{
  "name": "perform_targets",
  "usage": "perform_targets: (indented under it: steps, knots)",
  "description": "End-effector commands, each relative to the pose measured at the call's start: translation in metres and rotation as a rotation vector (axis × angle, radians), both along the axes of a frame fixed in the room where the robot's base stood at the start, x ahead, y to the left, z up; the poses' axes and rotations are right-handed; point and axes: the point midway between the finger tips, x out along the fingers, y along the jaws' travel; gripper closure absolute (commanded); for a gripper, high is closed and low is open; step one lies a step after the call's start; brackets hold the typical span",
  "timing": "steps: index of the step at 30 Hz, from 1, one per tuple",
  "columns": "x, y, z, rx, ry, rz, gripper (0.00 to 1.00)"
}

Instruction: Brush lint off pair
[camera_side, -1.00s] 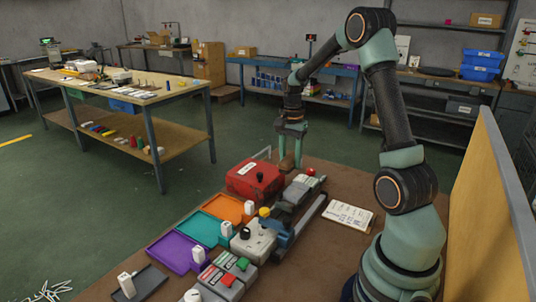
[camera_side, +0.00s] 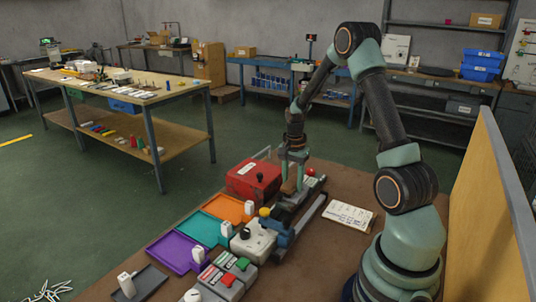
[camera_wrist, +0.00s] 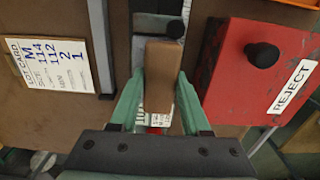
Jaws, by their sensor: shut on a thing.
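My gripper (camera_side: 292,178) is shut on a brown block, which looks like the wooden back of a brush (camera_side: 289,187). In the wrist view the brown block (camera_wrist: 163,72) stands between the two green fingers (camera_wrist: 158,98), its lower side hidden. Beneath and beyond it lies a pale grey part of the fixture (camera_wrist: 158,28). I cannot tell whether the block touches the surface below it. No sock pair can be made out clearly in either view.
A red REJECT box (camera_side: 252,181) stands close left of my gripper. A lot card (camera_side: 350,216) lies to the right. Orange (camera_side: 222,207), teal (camera_side: 197,228) and purple (camera_side: 172,252) trays line the left. A white knobbed unit (camera_side: 253,241) stands in front. Bare bench lies around the card.

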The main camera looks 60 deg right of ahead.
Motion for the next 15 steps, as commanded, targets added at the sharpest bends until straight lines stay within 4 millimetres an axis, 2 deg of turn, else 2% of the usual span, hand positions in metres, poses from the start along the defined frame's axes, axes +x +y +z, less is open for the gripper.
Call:
perform_targets:
  steps: [9,15]
  knots:
    - [-0.030,0.000,0.000,0.000,0.000,-0.001,0.98]
    - [-0.009,0.000,0.000,0.000,0.000,0.003,0.98]
